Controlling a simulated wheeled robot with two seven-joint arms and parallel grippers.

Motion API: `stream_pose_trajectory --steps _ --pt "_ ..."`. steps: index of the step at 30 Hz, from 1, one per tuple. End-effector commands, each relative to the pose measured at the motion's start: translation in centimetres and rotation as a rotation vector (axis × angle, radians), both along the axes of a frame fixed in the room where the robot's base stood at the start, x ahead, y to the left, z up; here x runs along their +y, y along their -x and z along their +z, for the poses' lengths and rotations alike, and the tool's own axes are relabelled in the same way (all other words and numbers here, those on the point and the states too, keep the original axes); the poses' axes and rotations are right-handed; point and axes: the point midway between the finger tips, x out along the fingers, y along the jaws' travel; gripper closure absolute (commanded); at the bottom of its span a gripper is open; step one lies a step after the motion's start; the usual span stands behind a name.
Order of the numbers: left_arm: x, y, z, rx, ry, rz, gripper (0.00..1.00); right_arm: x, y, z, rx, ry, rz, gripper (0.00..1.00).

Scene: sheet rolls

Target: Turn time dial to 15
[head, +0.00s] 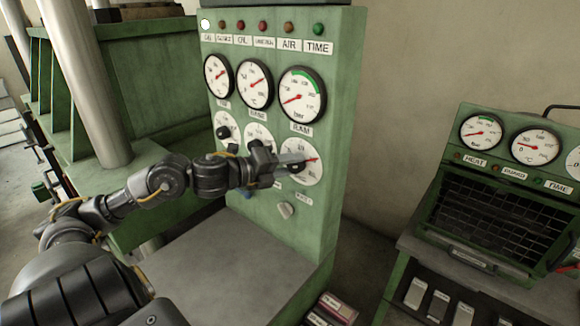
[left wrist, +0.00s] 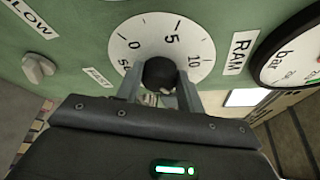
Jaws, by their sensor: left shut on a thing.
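The time dial (head: 310,172) is the white numbered dial at the lower right of the green panel, under the RAM label. In the left wrist view its white face (left wrist: 144,27) shows 0, 5 and 10; the side toward the gripper is hidden. My left gripper (head: 288,162) reaches it from the left. In the left wrist view the fingers of my left gripper (left wrist: 160,90) are shut on the dial's black knob (left wrist: 160,72), one on each side. A red pointer shows at the dial's right side in the head view; the knob's own setting cannot be read.
A large gauge (head: 302,95) sits above the dial. A small light knob (head: 286,210) is below it. Two more knob dials are to the left. A grey table surface (head: 210,265) lies below. A second green machine (head: 500,215) stands at the right.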

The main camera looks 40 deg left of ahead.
Motion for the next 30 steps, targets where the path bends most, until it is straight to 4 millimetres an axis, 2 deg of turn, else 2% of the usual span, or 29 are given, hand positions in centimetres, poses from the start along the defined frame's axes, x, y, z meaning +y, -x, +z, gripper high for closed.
stream_pose_trajectory --steps 8,9,14,24,30 --pt "0.0 0.0 -0.1 0.001 -0.001 -0.001 0.85 0.0 0.0 0.0 0.000 0.000 0.000 0.32" --pt "0.0 0.0 -0.1 0.001 0.000 0.000 0.61 0.0 0.0 0.0 0.000 0.000 0.000 0.32" --pt "0.0 0.0 0.0 0.001 0.000 0.000 0.41 0.0 0.0 0.0 0.000 0.000 0.000 0.32" --pt "0.0 0.1 -0.1 0.002 0.001 0.000 0.41 0.0 0.0 -0.1 0.000 0.000 0.000 0.32" --pt "0.5 1.4 -0.1 0.002 0.002 0.000 0.41 0.0 0.0 -0.6 0.000 0.000 0.000 0.32"
